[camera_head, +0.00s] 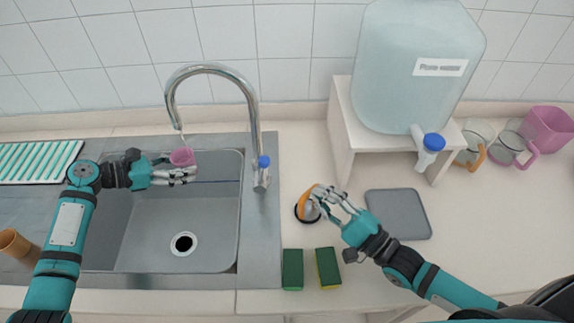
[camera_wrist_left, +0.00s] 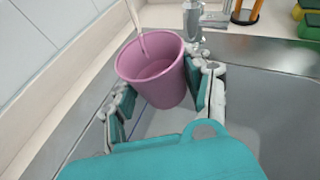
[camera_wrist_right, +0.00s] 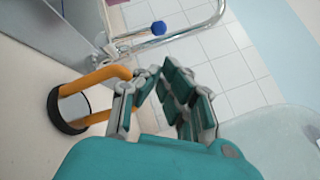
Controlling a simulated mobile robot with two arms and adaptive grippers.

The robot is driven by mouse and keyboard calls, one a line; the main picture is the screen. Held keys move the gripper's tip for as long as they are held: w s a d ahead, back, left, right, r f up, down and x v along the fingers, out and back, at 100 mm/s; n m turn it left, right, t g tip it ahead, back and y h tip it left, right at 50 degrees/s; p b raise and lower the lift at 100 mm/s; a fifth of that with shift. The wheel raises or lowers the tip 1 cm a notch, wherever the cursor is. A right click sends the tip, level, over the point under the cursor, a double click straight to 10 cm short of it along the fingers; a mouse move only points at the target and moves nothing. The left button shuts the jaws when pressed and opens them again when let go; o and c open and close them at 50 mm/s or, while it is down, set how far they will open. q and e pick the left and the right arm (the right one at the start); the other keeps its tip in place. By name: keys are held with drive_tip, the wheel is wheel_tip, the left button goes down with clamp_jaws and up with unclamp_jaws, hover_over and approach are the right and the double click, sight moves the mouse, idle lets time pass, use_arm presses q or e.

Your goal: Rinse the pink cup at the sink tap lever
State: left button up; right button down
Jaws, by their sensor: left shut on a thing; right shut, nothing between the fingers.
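The pink cup (camera_head: 182,157) is held upright under the spout of the curved tap (camera_head: 212,70), over the sink. My left gripper (camera_head: 184,172) is shut on it, with fingers on both sides of the cup in the left wrist view (camera_wrist_left: 158,75). A thin stream falls from the spout into the cup, and liquid shows inside. The tap's blue-ended lever (camera_head: 263,162) is at the right of the sink; its blue knob also shows in the right wrist view (camera_wrist_right: 158,27). My right gripper (camera_head: 326,197) is shut and empty, right of the lever and apart from it.
An orange-handled object with a dark round base (camera_wrist_right: 70,115) stands beside my right gripper. Two green-and-yellow sponges (camera_head: 292,270), a grey mat (camera_head: 398,214) and a water tank on a white stand (camera_head: 342,130) are nearby. The sink basin (camera_head: 190,215) is empty below the cup.

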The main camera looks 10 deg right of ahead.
drive_tip(key=w+d+n+g+y, duration=0.1)
drive_tip(key=d+n+g, duration=0.1)
drive_tip(key=d+n, duration=0.35)
drive_tip(key=w+a+r+n, duration=0.2)
drive_tip(key=w+a, duration=0.6)
drive_tip(key=a, duration=0.3)
drive_tip(key=shift+a+g, duration=0.2)
drive_tip(key=shift+g, duration=0.1)
drive_tip(key=shift+a+r, duration=0.2)
drive_tip(key=shift+a, duration=0.35)
drive_tip(key=w+d+r+v, duration=0.1)
drive_tip(key=w+d+v, duration=0.1)
drive_tip(key=v, duration=1)
drive_tip(key=shift+s+d+f, duration=0.3)
drive_tip(key=shift+d+f, duration=0.05)
drive_tip(key=shift+f, duration=0.05)
